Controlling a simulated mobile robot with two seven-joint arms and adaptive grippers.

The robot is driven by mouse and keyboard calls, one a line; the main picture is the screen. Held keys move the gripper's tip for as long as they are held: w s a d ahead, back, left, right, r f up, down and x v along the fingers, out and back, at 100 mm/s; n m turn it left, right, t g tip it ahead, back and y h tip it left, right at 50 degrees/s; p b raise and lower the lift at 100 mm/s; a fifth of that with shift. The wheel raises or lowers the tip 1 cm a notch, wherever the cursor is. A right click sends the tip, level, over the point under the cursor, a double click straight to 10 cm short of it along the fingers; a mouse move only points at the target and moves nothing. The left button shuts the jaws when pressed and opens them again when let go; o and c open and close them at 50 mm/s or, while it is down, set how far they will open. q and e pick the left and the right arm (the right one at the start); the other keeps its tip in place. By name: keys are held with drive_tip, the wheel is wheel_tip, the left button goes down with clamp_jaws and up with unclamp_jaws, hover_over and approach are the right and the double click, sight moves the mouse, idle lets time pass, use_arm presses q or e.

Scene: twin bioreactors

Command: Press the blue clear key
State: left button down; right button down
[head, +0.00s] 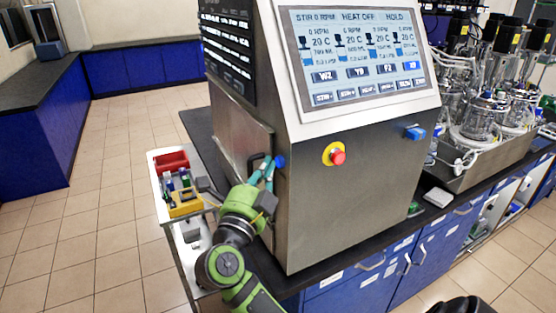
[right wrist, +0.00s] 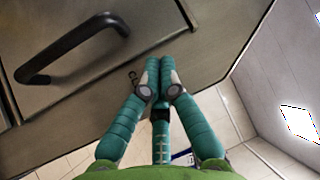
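The blue clear key (head: 280,161) is a small round button on the left side face of the steel control cabinet (head: 350,190), near its front edge. My right gripper (head: 267,170) is at that face, its teal fingertips just left of the key in the head view. In the right wrist view the fingers (right wrist: 165,66) are together with nothing seen between them. They point at the panel beside partly covered lettering that starts "CL". The key is hidden there, and I cannot tell whether the fingertips touch it. My left gripper is not in view.
A black door handle (right wrist: 70,48) sticks out left of my right fingers. The cabinet front has a touch screen (head: 358,50), a red emergency button (head: 337,157) and a blue switch (head: 415,133). A cart (head: 161,190) with a red bin (head: 171,161) stands left. Glass vessels (head: 484,118) stand right.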

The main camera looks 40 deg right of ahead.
drive_tip(key=shift+d+p, duration=0.3)
drive_tip(key=shift+d, duration=0.05)
idle(0.7)
drive_tip(key=shift+a, duration=0.1)
idle(0.4)
drive_tip(key=shift+w+a, duration=0.1)
drive_tip(key=shift+a, duration=0.6)
drive_tip(key=shift+w+a, duration=0.2)
drive_tip(key=shift+a, duration=0.6)
drive_tip(key=shift+w+a, duration=0.2)
drive_tip(key=shift+a, duration=0.65)
drive_tip(key=shift+w+a, duration=0.2)
drive_tip(key=shift+a, duration=0.6)
